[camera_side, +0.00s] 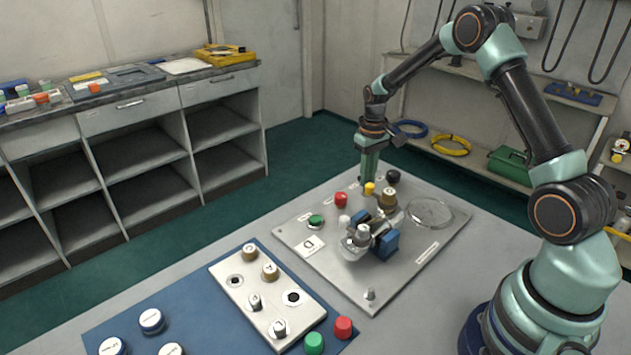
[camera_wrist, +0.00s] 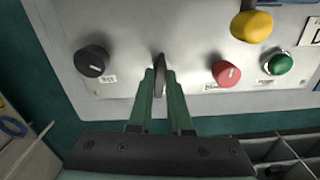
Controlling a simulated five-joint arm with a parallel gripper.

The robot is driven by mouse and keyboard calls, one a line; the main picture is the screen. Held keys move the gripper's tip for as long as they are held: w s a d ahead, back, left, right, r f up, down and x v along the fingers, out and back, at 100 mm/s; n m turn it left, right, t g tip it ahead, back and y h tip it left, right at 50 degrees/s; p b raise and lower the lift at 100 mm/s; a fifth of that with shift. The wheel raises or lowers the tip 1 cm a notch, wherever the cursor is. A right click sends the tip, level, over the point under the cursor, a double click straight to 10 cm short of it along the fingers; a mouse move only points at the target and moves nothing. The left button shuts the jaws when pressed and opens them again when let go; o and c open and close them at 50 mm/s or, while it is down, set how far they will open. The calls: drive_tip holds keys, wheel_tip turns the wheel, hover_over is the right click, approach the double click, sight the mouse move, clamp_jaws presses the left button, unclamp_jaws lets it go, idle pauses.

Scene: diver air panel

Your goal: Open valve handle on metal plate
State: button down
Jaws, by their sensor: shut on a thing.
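The metal plate (camera_side: 325,265) lies on the table and carries knobs and fittings. My gripper (camera_side: 369,182) reaches down to its far edge, behind the yellow knob. In the wrist view my gripper (camera_wrist: 161,78) has its two green fingers close together around a thin dark upright handle (camera_wrist: 159,66), seen edge-on. It stands between the black knob (camera_wrist: 92,61) and the red knob (camera_wrist: 226,73). The fingers hide its lower part. In the side view the handle cannot be made out behind my gripper and the knobs, and how far it is turned is unclear.
On the plate, a yellow knob (camera_wrist: 252,26) and a green button (camera_wrist: 278,63) are near the red knob. Silver and blue valve fittings (camera_side: 384,245) and a round gauge (camera_side: 430,212) stand further in. A second knob panel (camera_side: 232,298) lies on a blue mat (camera_side: 120,325).

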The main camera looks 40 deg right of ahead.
drive_tip(key=c, duration=0.8)
unclamp_jaws()
drive_tip(key=shift+c, duration=0.2)
drive_tip(key=shift+r, duration=0.1)
wheel_tip(320, 180, up, 12)
